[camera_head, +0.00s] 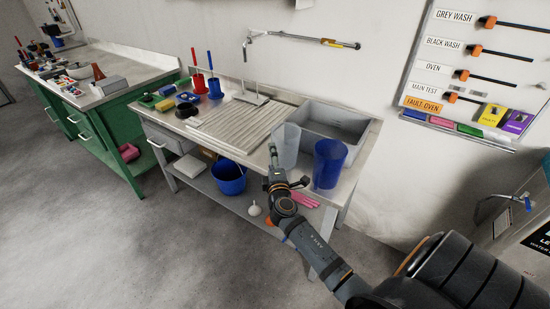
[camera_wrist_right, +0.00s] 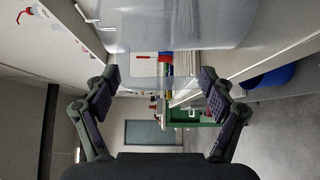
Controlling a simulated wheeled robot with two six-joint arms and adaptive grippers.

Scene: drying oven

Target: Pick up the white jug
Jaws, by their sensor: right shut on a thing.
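The white jug (camera_head: 287,142) is translucent and upright at the front of the sink bench, left of a blue jug (camera_head: 329,163). My right gripper (camera_head: 273,168) reaches it from the front, its arm coming in from the lower right. In the right wrist view the jug's clear body (camera_wrist_right: 180,25) fills the top middle, and the gripper (camera_wrist_right: 160,82) has a finger at each side of its lower part. The gripper is shut on the jug. I cannot tell whether the jug's base touches the bench. My left gripper is not in view.
A grey sink (camera_head: 325,122) lies behind the jugs, with a ribbed drainboard (camera_head: 238,124) to the left. Red and blue cups (camera_head: 215,90) stand at the back left. The floor is clear.

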